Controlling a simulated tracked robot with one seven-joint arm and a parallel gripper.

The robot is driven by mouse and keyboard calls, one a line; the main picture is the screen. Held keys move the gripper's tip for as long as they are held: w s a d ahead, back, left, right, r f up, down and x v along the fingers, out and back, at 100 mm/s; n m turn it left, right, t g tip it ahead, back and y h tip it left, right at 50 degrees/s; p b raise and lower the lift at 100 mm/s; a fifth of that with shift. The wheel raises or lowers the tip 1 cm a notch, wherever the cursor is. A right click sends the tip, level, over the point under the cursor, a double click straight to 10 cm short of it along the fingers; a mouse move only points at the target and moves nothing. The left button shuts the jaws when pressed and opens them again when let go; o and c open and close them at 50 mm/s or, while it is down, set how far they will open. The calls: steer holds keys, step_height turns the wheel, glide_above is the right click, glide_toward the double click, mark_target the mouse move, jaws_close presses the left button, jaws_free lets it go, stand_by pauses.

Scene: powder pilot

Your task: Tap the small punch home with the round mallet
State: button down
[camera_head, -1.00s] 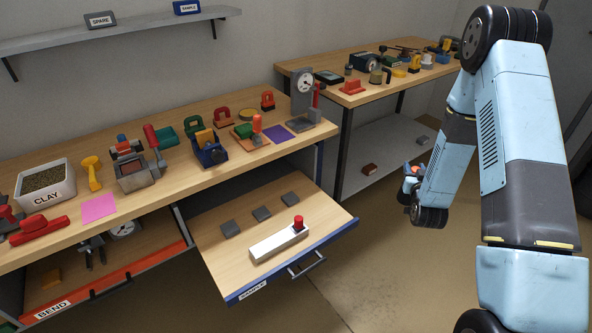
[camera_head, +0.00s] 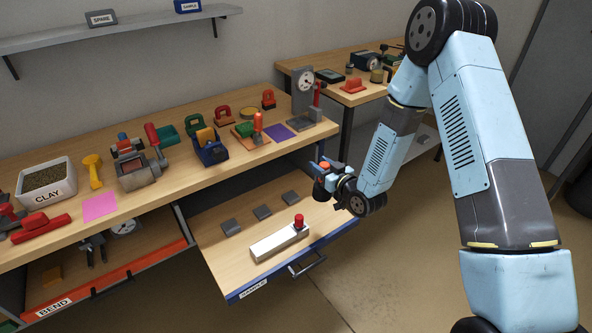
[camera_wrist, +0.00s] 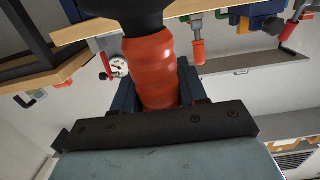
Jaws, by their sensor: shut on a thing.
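The small punch (camera_head: 299,221) has a red head and stands upright at the right end of a pale metal block (camera_head: 279,243). The block lies in the open pull-out drawer (camera_head: 218,262). My gripper (camera_head: 328,176) is shut on the round mallet, above and to the right of the punch in the picture, apart from it. In the wrist view the mallet's ribbed orange handle (camera_wrist: 152,68) sits between my dark blue fingers. The mallet's black head (camera_wrist: 122,8) is cut off by the top edge there. The punch cannot be made out in the wrist view.
Three dark grey plates (camera_head: 262,212) lie in the same drawer. The bench (camera_head: 215,175) above holds a dial gauge stand (camera_head: 303,88), several tools and a clay box (camera_head: 46,183). A red-edged drawer (camera_head: 120,279) stands open at left.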

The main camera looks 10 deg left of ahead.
steer(key=s+a+f+n+g+y, duration=0.2)
steer(key=s+a+f, duration=0.1)
steer(key=s+a, duration=0.2)
steer(key=shift+a+n+g, duration=0.4)
steer(key=shift+a, duration=0.7)
stand_by(0.7)
step_height(320, 180, down, 6)
steer(key=shift+r, duration=0.1)
stand_by(0.5)
steer(key=shift+r, duration=2.5)
